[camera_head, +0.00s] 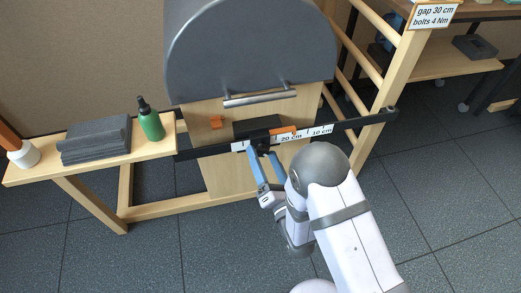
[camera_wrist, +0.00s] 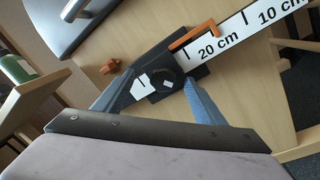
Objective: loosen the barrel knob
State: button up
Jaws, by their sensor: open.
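A dark knob (camera_wrist: 168,82) sits on a black carriage on the scale rail, below the grey barrel (camera_head: 250,55). The knob also shows in the head view (camera_head: 262,143), partly behind my fingers. My gripper (camera_head: 263,155) is open, with its two blue fingers pointing at the carriage. In the wrist view the fingertips of my gripper (camera_wrist: 160,80) lie on either side of the knob; I cannot tell whether they touch it. A small orange knob (camera_wrist: 110,66) is on the wooden panel to the left, and also shows in the head view (camera_head: 216,122).
A bench at left holds a green bottle (camera_head: 150,122), dark folded cloths (camera_head: 95,140) and a white roll (camera_head: 23,154). A wooden ladder frame (camera_head: 400,65) stands right.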

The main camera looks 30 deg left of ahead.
jog(key=shift+b+v, duration=0.55)
jog(key=shift+v, duration=1.9)
jog(key=shift+s, duration=0.1)
